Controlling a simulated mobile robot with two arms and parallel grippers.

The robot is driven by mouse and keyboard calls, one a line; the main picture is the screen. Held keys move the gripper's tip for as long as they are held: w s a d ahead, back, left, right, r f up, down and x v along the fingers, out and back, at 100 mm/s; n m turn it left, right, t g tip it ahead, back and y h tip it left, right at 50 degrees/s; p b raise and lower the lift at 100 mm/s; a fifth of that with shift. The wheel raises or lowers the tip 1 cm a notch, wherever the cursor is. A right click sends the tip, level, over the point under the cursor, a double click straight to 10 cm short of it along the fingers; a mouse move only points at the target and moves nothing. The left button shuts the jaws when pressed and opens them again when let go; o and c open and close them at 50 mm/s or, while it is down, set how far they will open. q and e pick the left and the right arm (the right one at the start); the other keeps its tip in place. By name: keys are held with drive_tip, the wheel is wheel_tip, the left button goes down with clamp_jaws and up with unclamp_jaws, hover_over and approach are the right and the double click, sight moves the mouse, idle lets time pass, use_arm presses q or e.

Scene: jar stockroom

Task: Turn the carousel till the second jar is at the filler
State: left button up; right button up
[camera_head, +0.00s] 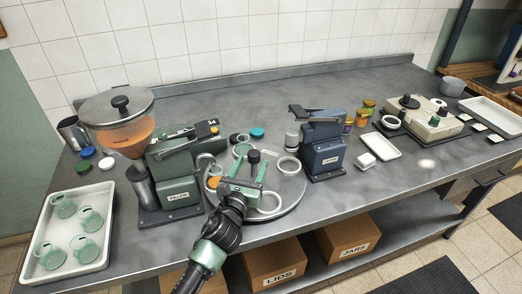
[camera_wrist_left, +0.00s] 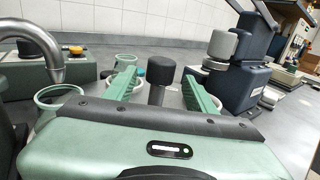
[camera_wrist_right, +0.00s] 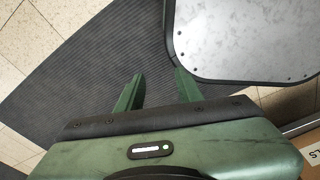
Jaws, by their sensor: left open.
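The round grey carousel (camera_head: 292,188) stands on the bench between the green filler (camera_head: 172,170) and a blue machine. Its black-topped post (camera_head: 254,156) shows between my left gripper's fingers in the left wrist view (camera_wrist_left: 157,94); I cannot tell whether they touch it. My left gripper (camera_head: 243,178) is open over the carousel. The filler's bent spout (camera_wrist_left: 52,55) is near an open jar (camera_wrist_left: 58,92). My right gripper (camera_wrist_right: 156,90) is open and empty above the floor.
The blue machine (camera_head: 320,150) stands close to the carousel's right. A white tray (camera_head: 58,264) with several green-tinted jars lies at the far left. Small lidded jars (camera_head: 361,117) and a white tray (camera_head: 380,146) stand further right. Boxes sit under the bench.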

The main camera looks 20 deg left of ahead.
sight(257, 150)
use_arm(q)
drive_tip(key=shift+w+r, duration=0.35)
drive_tip(key=shift+r, duration=0.3)
drive_tip(key=w, duration=0.3)
drive_tip(key=shift+f, duration=0.15)
drive_tip(key=shift+w+f, duration=0.2)
drive_tip(key=shift+w, duration=0.95)
drive_tip(key=shift+w+a, duration=0.1)
clamp_jaws()
use_arm(e)
drive_tip(key=shift+g, duration=0.3)
drive_tip(key=s, duration=0.5)
drive_tip(key=shift+s+d+r, duration=0.15)
drive_tip(key=shift+s+d, duration=0.05)
drive_tip(key=shift+d, duration=0.15)
drive_tip(key=shift+w+a, duration=0.1)
drive_tip(key=shift+w, duration=0.15)
drive_tip(key=shift+w+d, duration=0.1)
drive_tip(key=shift+d, duration=0.1)
